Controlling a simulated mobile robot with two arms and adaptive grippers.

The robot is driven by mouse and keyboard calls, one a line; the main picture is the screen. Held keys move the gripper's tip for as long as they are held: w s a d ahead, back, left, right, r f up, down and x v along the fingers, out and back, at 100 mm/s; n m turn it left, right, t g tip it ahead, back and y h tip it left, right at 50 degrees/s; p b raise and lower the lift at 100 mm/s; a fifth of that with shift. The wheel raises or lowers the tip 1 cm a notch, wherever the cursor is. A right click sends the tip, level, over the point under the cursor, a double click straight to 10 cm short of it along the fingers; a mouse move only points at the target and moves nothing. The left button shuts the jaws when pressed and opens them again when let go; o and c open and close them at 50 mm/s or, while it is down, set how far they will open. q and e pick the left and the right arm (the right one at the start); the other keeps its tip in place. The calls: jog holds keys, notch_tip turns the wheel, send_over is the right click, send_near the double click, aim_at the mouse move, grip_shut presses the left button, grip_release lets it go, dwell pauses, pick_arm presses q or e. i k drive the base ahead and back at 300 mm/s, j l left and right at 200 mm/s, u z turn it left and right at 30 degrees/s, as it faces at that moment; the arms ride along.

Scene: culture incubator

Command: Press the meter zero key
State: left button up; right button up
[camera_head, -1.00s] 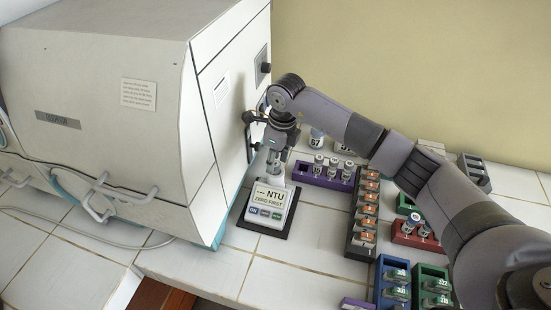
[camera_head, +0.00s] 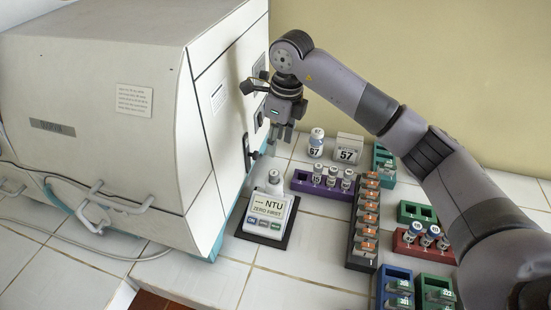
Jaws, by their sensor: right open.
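The turbidity meter (camera_head: 268,208) sits on a dark base on the tiled bench, beside the large white cabinet. Its display (camera_head: 270,205) reads "--- NTU" and "ZERO FIRST". A row of small keys (camera_head: 264,223) lies along its front edge; their labels are too small to read. A capped vial (camera_head: 274,178) stands upright in the well at the meter's back. My right gripper (camera_head: 274,152) points down, open and empty, above and behind this vial, apart from it. My left gripper is not in view.
The white incubator cabinet (camera_head: 100,110) with door handles stands close on the left. A purple rack (camera_head: 322,187) of vials, an orange-tabbed rack (camera_head: 366,225) and coloured racks lie to the right. A bottle marked 67 (camera_head: 316,143) and a box marked 57 (camera_head: 348,149) stand behind.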

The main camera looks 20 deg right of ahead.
aim_at(263, 223)
jog(key=k+j, duration=0.2)
jog(key=k, duration=0.3)
jog(key=k+j, duration=0.25)
jog(key=k, duration=0.2)
jog(key=k+j, duration=0.2)
jog(key=k, duration=0.3)
